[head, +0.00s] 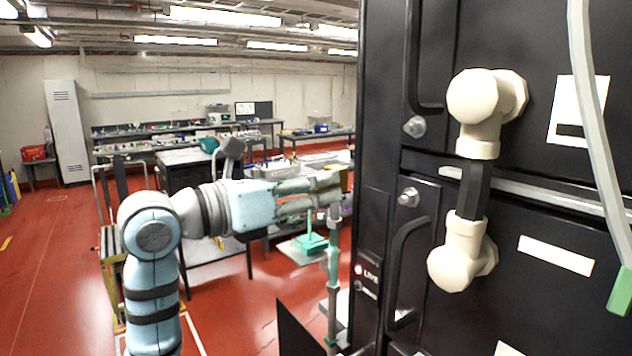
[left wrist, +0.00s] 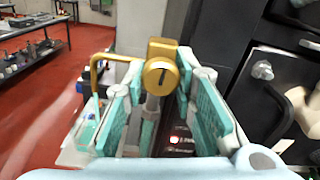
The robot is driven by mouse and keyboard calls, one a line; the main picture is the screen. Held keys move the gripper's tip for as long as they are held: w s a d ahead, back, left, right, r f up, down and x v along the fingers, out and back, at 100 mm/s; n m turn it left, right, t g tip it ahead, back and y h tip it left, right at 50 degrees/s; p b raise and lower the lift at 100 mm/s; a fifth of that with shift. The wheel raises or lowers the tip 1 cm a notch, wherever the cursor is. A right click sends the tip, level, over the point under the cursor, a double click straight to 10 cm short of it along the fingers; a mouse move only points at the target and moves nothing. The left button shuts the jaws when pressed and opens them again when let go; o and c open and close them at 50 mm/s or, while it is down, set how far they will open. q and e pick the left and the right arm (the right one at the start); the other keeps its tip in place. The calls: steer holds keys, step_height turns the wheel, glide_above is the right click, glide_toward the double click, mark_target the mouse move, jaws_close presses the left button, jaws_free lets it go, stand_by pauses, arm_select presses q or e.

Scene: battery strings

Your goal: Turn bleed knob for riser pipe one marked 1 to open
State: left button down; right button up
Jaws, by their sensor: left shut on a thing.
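A brass bleed knob (left wrist: 160,76) with a dark upright mark like a 1 on its round face shows in the left wrist view, at the top of a grey riser pipe. In the head view, a bit of the brass (head: 346,180) shows at the fingertips, and the riser pipe (head: 333,262) runs down below. My left gripper (head: 333,189) reaches in level from the left and is shut on the knob, with the teal pads (left wrist: 118,118) on either side. The fingers hide most of the knob in the head view. My right gripper is not in view.
A black cabinet (head: 375,150) with handles and cream pipe elbows (head: 462,255) stands close on the right. A bent brass bar (left wrist: 97,68) is left of the knob. Workbenches (head: 185,155) stand behind. Red floor (head: 60,240) is free at left.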

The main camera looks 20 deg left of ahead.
arm_select(q)
steer(key=c, duration=1.3)
jaws_free()
steer(key=shift+s, duration=0.1)
steer(key=shift+a, duration=0.1)
steer(key=v, duration=1.2)
steer(key=shift+d, duration=0.2)
